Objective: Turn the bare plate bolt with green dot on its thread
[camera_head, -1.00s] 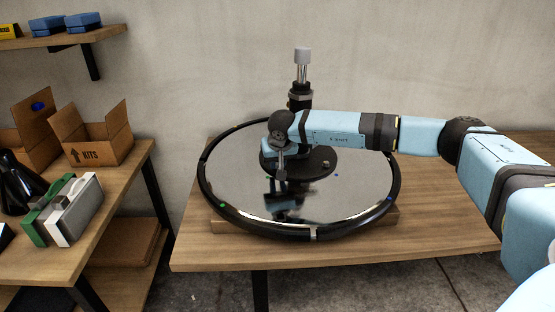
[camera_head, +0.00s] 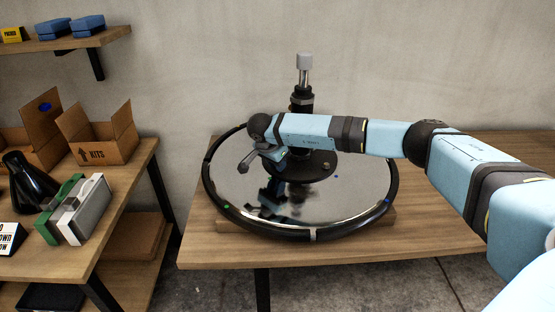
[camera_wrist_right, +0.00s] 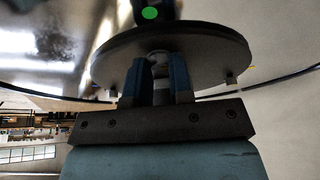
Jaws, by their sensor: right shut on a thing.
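The dark round plate (camera_head: 316,170) lies on the shiny chair base (camera_head: 300,205), around its black column. It also fills the upper middle of the right wrist view (camera_wrist_right: 205,48). A green dot (camera_wrist_right: 150,12) shows on a dark part beyond the plate. My right gripper (camera_head: 276,154) is low at the plate's left side, and its fingertips are hard to see in the head view. In the right wrist view its blue fingers (camera_wrist_right: 162,70) are shut on a grey bolt (camera_wrist_right: 159,60) at the plate's edge. No thread dot is readable on this bolt. My left gripper is not in view.
The column's post (camera_head: 304,68) rises behind my right arm. A shelf with a KITS box (camera_head: 102,140) and a green and white case (camera_head: 75,208) stands at left. The table's right side is clear.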

